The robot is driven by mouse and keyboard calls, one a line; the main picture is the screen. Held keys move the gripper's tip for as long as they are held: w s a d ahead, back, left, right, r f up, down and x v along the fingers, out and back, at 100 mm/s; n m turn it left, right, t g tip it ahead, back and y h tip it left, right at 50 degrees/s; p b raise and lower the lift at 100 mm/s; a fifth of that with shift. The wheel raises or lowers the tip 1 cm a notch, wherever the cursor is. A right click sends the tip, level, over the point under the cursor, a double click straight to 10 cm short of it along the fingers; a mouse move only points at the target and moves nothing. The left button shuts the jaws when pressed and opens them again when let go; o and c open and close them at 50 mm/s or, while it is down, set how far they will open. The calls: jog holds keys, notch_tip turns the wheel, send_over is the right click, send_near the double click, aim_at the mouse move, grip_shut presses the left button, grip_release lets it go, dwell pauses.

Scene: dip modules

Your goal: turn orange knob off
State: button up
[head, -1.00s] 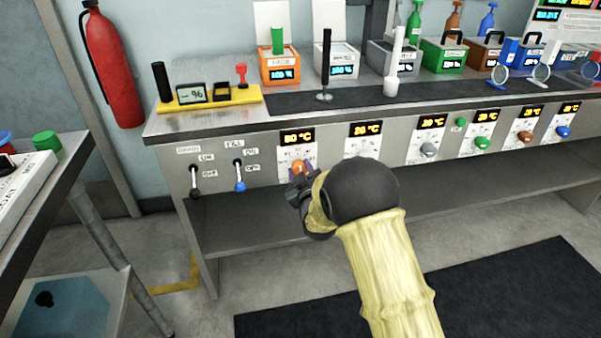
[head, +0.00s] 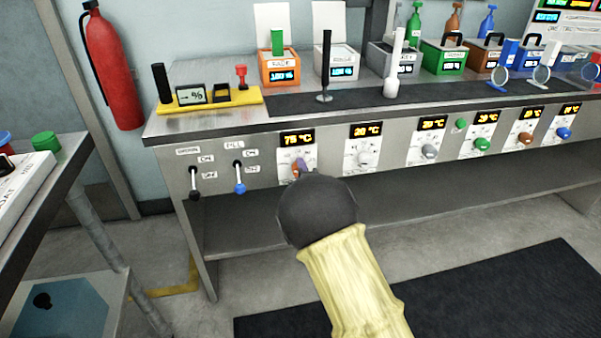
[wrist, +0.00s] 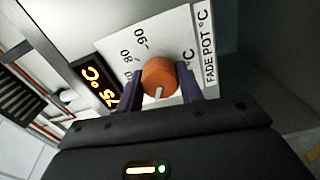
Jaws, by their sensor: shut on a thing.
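The orange knob (wrist: 158,78) is on a white dial plate on the bench front, below a display reading 75 °C (head: 297,138). In the wrist view the knob sits between the two dark fingers of my gripper (wrist: 160,84), which is shut on it. A white pointer line shows on the knob's face. The plate carries 80 and 90 marks and a "FADE POT °C" label (wrist: 208,45). In the head view my dark wrist and yellow arm hide most of the gripper, and only a bit of orange and purple shows at the knob.
To the right along the bench front are a white knob (head: 366,159), a grey knob (head: 429,152) and several coloured ones. Two switch levers, one black (head: 194,192) and one blue-tipped (head: 239,186), are on the left.

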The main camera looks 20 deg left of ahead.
jog(key=n, duration=0.4)
jog(key=shift+f, duration=0.1)
jog(key=shift+n, duration=0.3)
jog(key=o, duration=1)
jog(key=p+v, duration=0.2)
jog(key=v, duration=1.5)
jog(key=shift+s+p, duration=0.2)
jog(key=shift+p, duration=0.2)
jog(key=shift+w+d, duration=0.1)
jog(key=shift+d, duration=0.15)
